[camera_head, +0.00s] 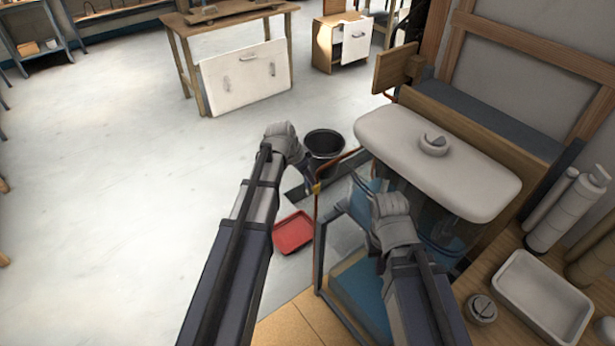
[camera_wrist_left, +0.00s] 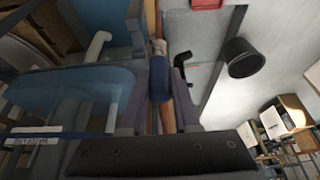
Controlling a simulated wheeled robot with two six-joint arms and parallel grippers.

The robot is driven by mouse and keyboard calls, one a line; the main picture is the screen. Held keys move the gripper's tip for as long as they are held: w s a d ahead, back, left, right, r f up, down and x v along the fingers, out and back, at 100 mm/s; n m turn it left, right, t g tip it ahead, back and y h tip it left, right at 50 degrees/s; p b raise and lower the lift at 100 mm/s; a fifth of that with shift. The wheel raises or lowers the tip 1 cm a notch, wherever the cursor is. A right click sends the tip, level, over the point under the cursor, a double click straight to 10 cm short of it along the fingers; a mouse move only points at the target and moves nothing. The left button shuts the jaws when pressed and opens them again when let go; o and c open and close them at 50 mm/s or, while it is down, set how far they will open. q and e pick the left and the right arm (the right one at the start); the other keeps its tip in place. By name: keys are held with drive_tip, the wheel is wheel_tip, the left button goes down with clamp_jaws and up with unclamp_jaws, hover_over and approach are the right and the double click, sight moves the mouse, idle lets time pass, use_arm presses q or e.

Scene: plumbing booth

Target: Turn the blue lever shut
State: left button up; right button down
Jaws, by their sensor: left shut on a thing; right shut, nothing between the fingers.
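The blue lever (camera_wrist_left: 160,83) shows between the two fingers of my left gripper in the left wrist view (camera_wrist_left: 161,95). The fingers are shut on it. A copper pipe (camera_wrist_left: 167,118) runs along beside the lever between the fingers. In the head view my left gripper (camera_head: 308,178) is at the brass valve (camera_head: 316,188) on the upright copper pipe (camera_head: 317,215), and the lever is hidden there. My right gripper (camera_head: 366,192) is shut and empty, to the right of the pipe, in front of the toilet tank.
The white tank lid (camera_head: 400,150) stands to the right, close to my right arm. A black bucket (camera_head: 323,146) is behind the valve, and a red tray (camera_head: 292,233) lies on the floor. A white basin (camera_head: 545,290) sits on the wooden bench. The floor to the left is clear.

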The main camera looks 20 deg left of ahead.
use_arm(q)
clamp_jaws()
idle(0.7)
